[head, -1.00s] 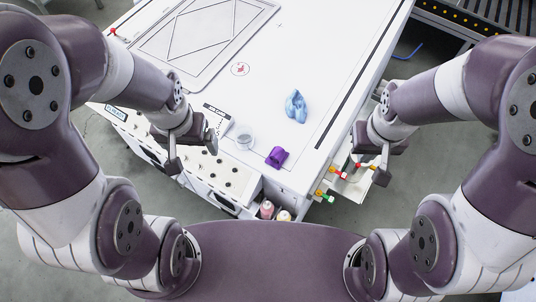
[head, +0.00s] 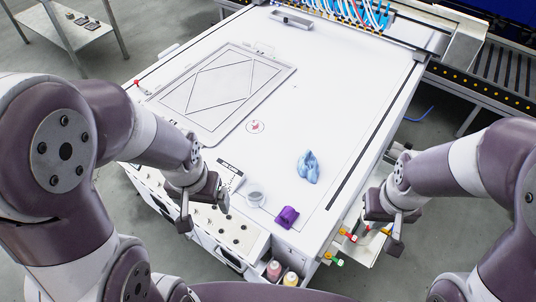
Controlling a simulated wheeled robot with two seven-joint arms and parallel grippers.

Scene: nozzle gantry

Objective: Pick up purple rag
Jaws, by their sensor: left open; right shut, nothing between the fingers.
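The purple rag (head: 287,217) lies crumpled on the white table top near its front edge. A light blue rag (head: 307,167) lies further back and to the right of it. My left gripper (head: 204,210) is left of the purple rag, by the table's front left side, with its fingers apart and empty. My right gripper (head: 396,232) is right of the table edge, beside the purple rag and well apart from it. It is shut and holds nothing.
A small clear dish (head: 255,199) stands just left of the purple rag, beside a black-and-white label (head: 230,170). Bottles (head: 274,268) sit in a holder below the front edge. Valves with coloured handles (head: 348,235) stick out at the right corner. The middle of the table (head: 330,90) is clear.

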